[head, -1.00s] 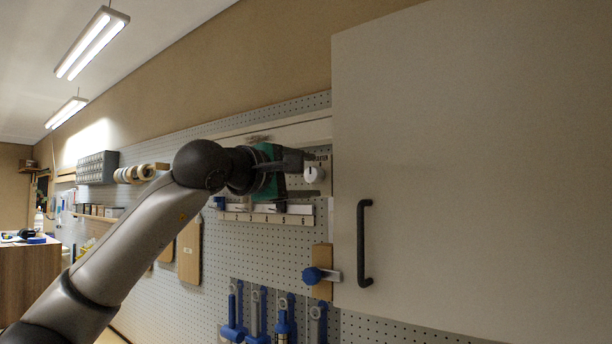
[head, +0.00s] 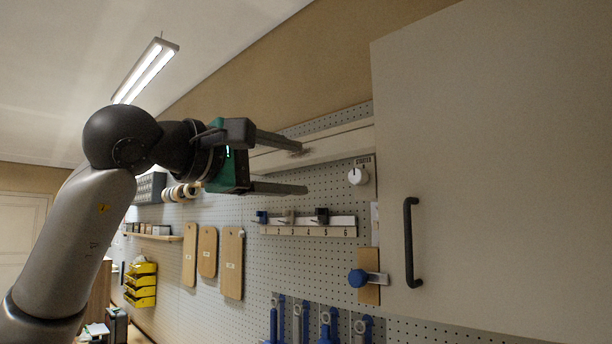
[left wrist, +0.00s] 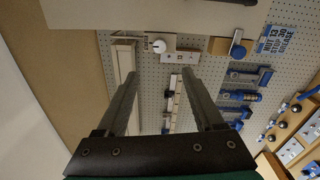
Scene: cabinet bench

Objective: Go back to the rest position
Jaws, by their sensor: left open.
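My left gripper (head: 304,170) is raised in front of the pegboard wall, with its two fingers apart and nothing between them. In the left wrist view the open fingers (left wrist: 160,74) point toward the pegboard, with a gap between them. A white round knob (head: 358,176) on a small plate is to the right of the fingertips, apart from them; it also shows in the left wrist view (left wrist: 159,46). My right gripper is in neither view.
A grey cabinet door (head: 490,170) with a black handle (head: 411,242) fills the right. A blue knob latch (head: 359,278) sits beside it. A numbered hook rail (head: 308,231), wooden boards (head: 231,262) and blue-handled tools (head: 326,326) hang on the pegboard. Yellow bins (head: 141,284) stand lower left.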

